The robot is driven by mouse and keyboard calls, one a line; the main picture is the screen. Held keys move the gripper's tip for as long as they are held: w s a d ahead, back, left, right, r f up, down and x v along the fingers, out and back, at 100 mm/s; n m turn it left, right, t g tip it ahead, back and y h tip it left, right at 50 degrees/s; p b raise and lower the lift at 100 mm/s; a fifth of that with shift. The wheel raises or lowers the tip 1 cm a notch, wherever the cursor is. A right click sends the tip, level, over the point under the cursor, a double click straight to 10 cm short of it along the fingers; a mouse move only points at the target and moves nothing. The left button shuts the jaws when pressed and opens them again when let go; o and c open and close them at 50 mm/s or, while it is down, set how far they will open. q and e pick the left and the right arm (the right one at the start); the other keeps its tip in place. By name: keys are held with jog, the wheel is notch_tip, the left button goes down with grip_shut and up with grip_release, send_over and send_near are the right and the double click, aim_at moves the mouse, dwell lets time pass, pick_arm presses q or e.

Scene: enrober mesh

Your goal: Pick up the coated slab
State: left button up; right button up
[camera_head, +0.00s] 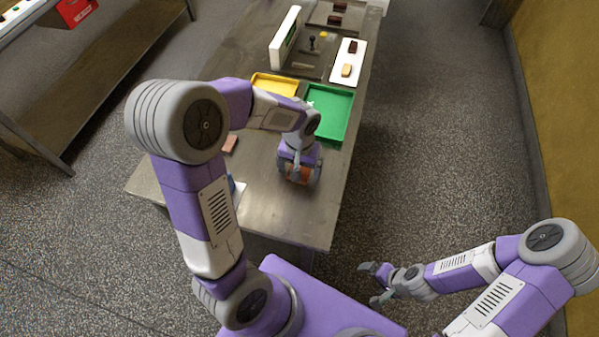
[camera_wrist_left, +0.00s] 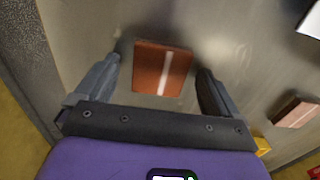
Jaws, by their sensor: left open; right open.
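A reddish-brown slab (camera_wrist_left: 162,69) with a pale stripe lies on the metal table between the fingers of my left gripper (camera_wrist_left: 160,72), with a gap on each side. In the head view this slab (camera_head: 301,174) shows only partly behind the fingers of my left gripper (camera_head: 299,172), which is open and points down at the table's near right part. A second, pinker slab (camera_head: 230,144) lies to the left on the table and also shows at the right of the left wrist view (camera_wrist_left: 296,112). My right gripper (camera_head: 373,284) is open and empty, off the table over the floor.
A green tray (camera_head: 346,113) and a yellow tray (camera_head: 275,84) stand beyond my left gripper. A white board (camera_head: 348,60) farther back bears a dark and a tan block. A blue thing (camera_head: 231,184) sits by a pale sheet at left. The table's right edge is close to my left gripper.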

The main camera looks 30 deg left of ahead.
pick_arm(q)
jog(key=shift+c, duration=0.4)
jog(key=shift+r, duration=0.1)
jog(key=c, duration=1.1)
